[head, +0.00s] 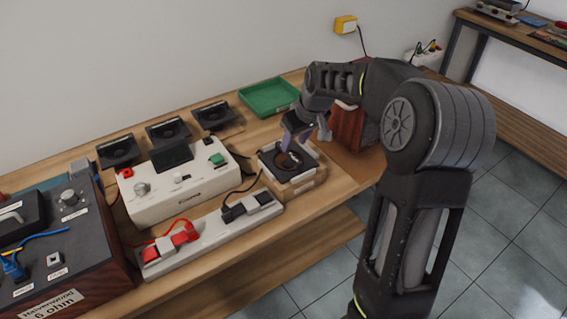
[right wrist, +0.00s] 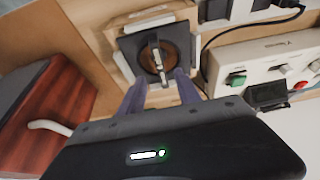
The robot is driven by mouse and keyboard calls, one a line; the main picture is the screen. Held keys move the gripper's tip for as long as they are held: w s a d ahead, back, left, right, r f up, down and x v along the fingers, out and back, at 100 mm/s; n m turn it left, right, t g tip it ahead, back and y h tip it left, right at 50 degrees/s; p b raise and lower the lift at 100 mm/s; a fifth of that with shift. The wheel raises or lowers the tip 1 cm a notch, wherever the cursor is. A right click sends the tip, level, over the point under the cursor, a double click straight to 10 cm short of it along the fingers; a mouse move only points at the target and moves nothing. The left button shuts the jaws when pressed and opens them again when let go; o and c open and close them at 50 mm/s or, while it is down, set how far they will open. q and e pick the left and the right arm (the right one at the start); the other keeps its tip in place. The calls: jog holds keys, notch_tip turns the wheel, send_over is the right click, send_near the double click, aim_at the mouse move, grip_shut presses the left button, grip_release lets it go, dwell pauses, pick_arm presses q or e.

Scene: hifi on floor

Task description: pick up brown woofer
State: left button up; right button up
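The brown woofer (head: 284,161) has a round brown cone in a black square frame. It lies on a pale holder (head: 301,180) near the table's front edge. In the right wrist view the brown woofer (right wrist: 148,62) shows face-on, with a metallic bar across its middle. My right gripper (head: 304,141) is above the woofer. In the right wrist view its two purplish fingers (right wrist: 160,80) are apart, toward the near side of the woofer, with nothing held between them. Whether they touch the frame I cannot tell. My left gripper is not in view.
Three black speakers (head: 168,131) stand along the back of the table. A green tray (head: 268,97) lies behind the holder. A white tester (head: 178,188) and a clip board (head: 212,233) stand left of it. A reddish-brown wooden box (head: 349,128) stands close to the right of my gripper.

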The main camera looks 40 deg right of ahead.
aim_at(289, 153)
jog(key=shift+s, duration=0.1)
jog(key=shift+x, duration=1.25)
jog(key=shift+p+x, duration=0.4)
jog(key=shift+x, duration=2.25)
grip_shut()
